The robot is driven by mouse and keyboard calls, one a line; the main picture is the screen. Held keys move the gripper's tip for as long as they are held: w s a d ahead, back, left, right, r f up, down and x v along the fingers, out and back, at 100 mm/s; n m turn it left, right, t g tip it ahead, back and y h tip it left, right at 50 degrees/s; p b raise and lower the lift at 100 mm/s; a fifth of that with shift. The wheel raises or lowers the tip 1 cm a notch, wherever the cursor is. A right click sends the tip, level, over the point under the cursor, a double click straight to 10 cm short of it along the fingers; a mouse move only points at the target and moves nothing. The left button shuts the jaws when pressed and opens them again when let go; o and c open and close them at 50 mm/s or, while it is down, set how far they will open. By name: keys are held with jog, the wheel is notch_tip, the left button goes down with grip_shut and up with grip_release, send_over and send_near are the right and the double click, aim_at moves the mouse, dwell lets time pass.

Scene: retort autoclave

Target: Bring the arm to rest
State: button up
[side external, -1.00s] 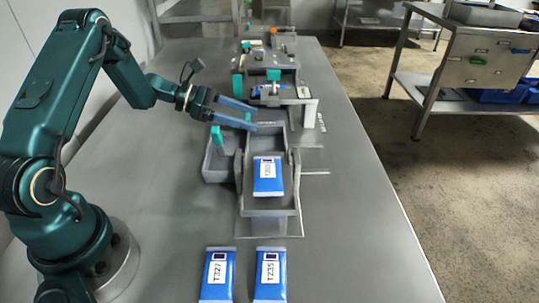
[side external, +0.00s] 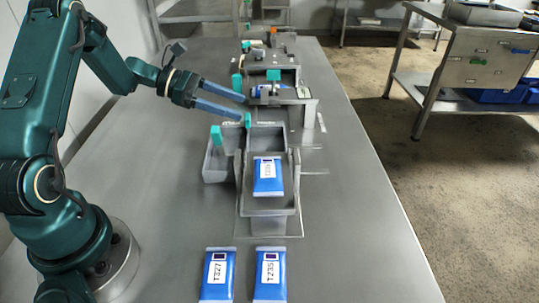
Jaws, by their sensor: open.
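My gripper (side external: 243,108) is open and empty. Its two blue fingers point right, above the left side of the grey fixture. A blue pouch with a white label (side external: 268,177) lies in the near part of the grey metal fixture (side external: 240,210). The fingers are apart from this pouch, farther back. Two more blue pouches lie flat at the table's front, one labelled T327 (side external: 218,275) and one labelled T235 (side external: 270,274).
A grey bin (side external: 214,163) with a teal tab stands left of the fixture. More metal fixtures with teal parts (side external: 274,75) stand farther back in a row. The steel table (side external: 350,210) is bare on its right side. A steel cart (side external: 480,60) stands beyond it.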

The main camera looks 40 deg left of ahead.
jog(key=s+d+r+m+g, duration=0.2)
jog(key=s+d+r+m, duration=0.1)
jog(key=d+r+m, duration=0.3)
jog(key=s+d+r+m+g, duration=0.2)
jog(key=s+d+r+m, duration=0.15)
jog(key=d, duration=0.45)
jog(key=s+d+r+m+g+y, duration=0.15)
jog(key=s+d+m+y, duration=0.25)
jog(key=s+m, duration=0.45)
jog(key=s+a+f+m+t+y, duration=0.2)
jog(key=s+a+f+m+y, duration=0.2)
jog(key=m, duration=0.4)
jog(key=s+a+y, duration=0.1)
jog(key=s+a, duration=0.1)
jog(key=shift+s+a+y, duration=0.25)
jog(key=shift+s+y, duration=0.1)
jog(key=shift+y, duration=0.05)
